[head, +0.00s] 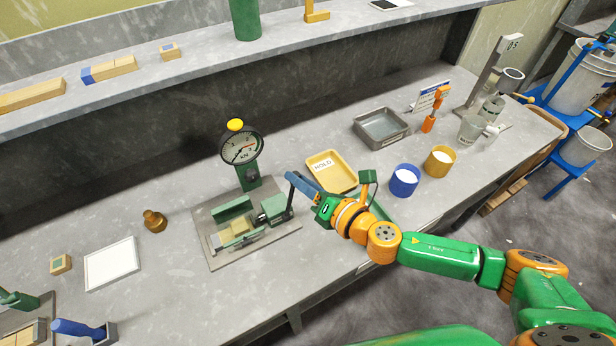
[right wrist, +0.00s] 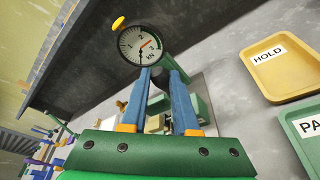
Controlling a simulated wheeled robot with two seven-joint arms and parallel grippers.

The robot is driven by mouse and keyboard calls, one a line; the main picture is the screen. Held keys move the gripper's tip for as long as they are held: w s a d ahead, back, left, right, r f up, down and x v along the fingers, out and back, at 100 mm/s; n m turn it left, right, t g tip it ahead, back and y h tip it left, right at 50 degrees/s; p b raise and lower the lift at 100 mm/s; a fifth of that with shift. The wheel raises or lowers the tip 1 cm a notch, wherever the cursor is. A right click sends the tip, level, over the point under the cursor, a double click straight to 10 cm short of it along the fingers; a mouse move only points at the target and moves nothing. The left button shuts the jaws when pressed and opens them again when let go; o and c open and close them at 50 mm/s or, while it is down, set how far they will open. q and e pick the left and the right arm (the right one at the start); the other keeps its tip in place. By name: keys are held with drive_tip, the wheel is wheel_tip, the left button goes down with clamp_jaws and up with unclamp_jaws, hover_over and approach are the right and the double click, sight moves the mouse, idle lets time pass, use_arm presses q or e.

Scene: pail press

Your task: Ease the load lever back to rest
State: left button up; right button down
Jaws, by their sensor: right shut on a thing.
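The bench press (head: 270,228) stands on a grey base plate with a green vise-like body, and a pale yellow block (head: 238,228) sits in it. Its round kN gauge (head: 240,147) has a yellow knob on top, and it also shows in the right wrist view (right wrist: 140,45). The dark load lever (head: 291,196) rises at the right side of the press. My right gripper (head: 291,177) is shut on the lever near its top; the blue fingers (right wrist: 160,75) hide most of the grip. My left gripper is not in view.
A yellow HOLD tray (head: 346,181) lies close to the right of my gripper. A blue cup (head: 404,182), a yellow cup (head: 439,162) and a grey tray (head: 381,139) stand farther right. A brass weight (head: 154,220) and a white plate (head: 111,263) lie left of the press.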

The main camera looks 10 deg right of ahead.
drive_tip(key=shift+s+a+r, duration=0.1)
drive_tip(key=shift+s+a, duration=0.15)
drive_tip(key=shift+a, duration=0.35)
drive_tip(key=shift+s+a+r, duration=0.1)
drive_tip(key=shift+s+a, duration=0.1)
drive_tip(key=shift+a, duration=0.4)
drive_tip(key=c, duration=0.6)
unclamp_jaws()
drive_tip(key=shift+s, duration=0.1)
